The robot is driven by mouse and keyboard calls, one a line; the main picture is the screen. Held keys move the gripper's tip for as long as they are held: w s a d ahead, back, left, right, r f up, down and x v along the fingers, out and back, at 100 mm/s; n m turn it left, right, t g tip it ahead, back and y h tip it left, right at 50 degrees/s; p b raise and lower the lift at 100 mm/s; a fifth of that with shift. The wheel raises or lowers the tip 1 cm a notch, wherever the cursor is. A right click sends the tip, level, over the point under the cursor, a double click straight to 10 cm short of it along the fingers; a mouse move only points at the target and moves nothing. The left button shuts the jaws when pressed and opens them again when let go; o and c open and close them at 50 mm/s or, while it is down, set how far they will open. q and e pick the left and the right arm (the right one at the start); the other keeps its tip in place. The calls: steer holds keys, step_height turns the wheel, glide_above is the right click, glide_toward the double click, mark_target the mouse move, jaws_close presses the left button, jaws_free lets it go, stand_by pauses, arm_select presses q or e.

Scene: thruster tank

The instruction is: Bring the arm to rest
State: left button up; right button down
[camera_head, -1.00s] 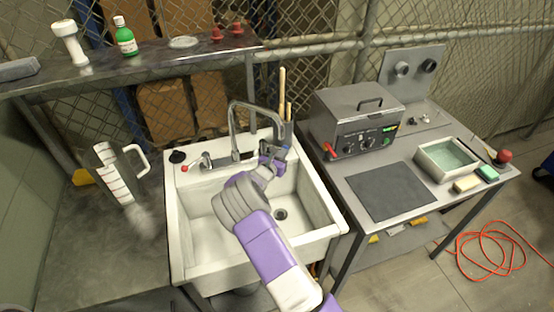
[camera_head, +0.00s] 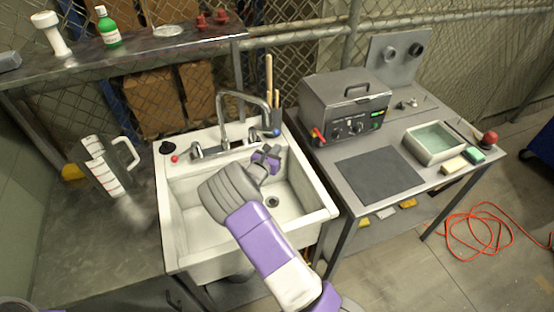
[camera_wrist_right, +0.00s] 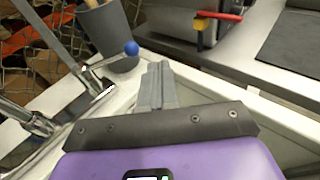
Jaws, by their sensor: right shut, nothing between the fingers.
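My right gripper (camera_head: 268,158) is over the white sink (camera_head: 180,238), just below the end of the curved chrome faucet (camera_head: 240,95). Its grey fingers also show in the right wrist view (camera_wrist_right: 158,85), pressed together and empty. They look apart from the faucet. A blue ball (camera_head: 277,132) shows by the faucet's spout, and a blue ball-tipped lever (camera_wrist_right: 131,48) shows left of the fingers in the wrist view. My right arm crosses the sink's front and hides part of the basin. My left gripper is not in view.
A grey machine (camera_head: 345,105) stands on the steel table at right, with a dark mat (camera_head: 380,175) and a tray of liquid (camera_head: 408,148). A shelf holds a green bottle (camera_head: 108,30). An orange cable (camera_head: 470,230) lies on the floor.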

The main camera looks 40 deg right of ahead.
steer(key=s+a+r, duration=0.1)
steer(key=s+a, duration=0.2)
steer(key=s, duration=0.1)
steer(key=shift+s+a, duration=0.3)
steer(key=shift+a, duration=0.05)
steer(key=shift+r, duration=0.1)
